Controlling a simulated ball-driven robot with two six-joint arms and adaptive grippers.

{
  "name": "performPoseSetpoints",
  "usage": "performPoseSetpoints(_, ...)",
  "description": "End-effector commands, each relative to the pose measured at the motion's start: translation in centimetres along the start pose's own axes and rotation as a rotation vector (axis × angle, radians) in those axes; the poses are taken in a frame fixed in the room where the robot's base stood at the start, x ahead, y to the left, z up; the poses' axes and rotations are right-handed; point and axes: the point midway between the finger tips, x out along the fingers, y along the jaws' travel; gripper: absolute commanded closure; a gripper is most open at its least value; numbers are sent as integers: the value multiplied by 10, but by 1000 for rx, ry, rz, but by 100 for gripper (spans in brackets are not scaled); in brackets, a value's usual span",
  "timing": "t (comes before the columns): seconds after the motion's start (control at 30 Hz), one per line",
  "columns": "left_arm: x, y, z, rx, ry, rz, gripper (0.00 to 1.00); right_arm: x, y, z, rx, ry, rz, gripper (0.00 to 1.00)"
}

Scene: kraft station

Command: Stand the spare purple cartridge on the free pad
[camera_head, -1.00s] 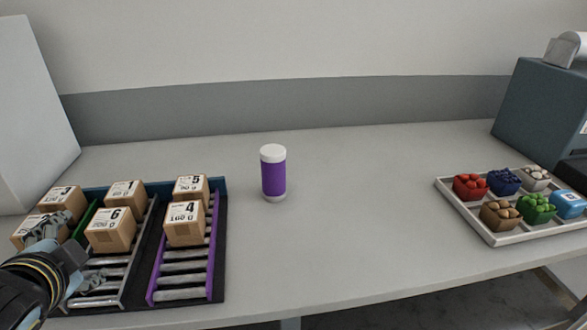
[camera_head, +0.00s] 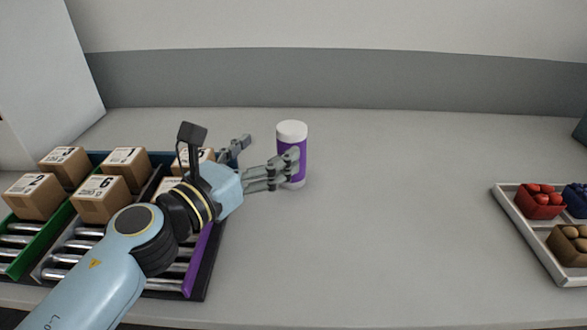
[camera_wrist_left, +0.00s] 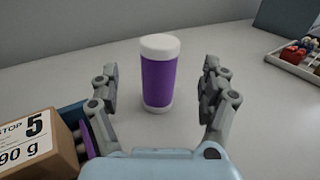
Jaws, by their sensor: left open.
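The purple cartridge (camera_head: 292,140) with white ends stands upright on the grey table. It also shows in the left wrist view (camera_wrist_left: 158,80), between and ahead of the fingertips. My left gripper (camera_head: 268,158) is open, with its fingers pointing at the cartridge; in the head view one finger overlaps the cartridge's front. I cannot tell whether they touch. The left wrist view shows both fingers (camera_wrist_left: 160,85) spread wide with nothing held. My right gripper is not in view. No free pad can be made out.
A roller rack (camera_head: 201,283) with several numbered cardboard boxes (camera_head: 101,199) stands at the left, partly under my left arm. A white tray (camera_head: 525,236) with small coloured baskets is at the right. The table's middle is clear.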

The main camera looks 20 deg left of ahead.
Motion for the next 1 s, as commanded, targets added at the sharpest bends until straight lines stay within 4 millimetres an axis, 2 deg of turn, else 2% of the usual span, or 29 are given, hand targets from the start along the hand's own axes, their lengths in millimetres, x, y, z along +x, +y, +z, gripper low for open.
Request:
performPoseSetpoints(0.03, 0, 0, -18, -3, 1, 1, 20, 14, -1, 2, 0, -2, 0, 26)
performPoseSetpoints(0.07, 0, 0, -23, -3, 1, 1, 20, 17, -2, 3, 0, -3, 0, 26)
performPoseSetpoints(0.13, 14, 0, -11, -3, -4, 2, 20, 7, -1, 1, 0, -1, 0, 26)
performPoseSetpoints(0.37, 32, 0, -10, -3, -3, 2, 20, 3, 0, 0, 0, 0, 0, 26)
performPoseSetpoints(0.63, 71, 1, -10, -3, -3, 2, 20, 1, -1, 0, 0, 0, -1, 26)
performPoseSetpoints(0.9, 75, 0, -11, -3, -1, 2, 20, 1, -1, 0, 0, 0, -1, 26)
performPoseSetpoints(0.93, 75, 0, -11, -3, -1, 2, 21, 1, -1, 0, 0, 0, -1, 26)
performPoseSetpoints(1.0, 75, 0, -11, -3, -1, 2, 31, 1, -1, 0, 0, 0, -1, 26)
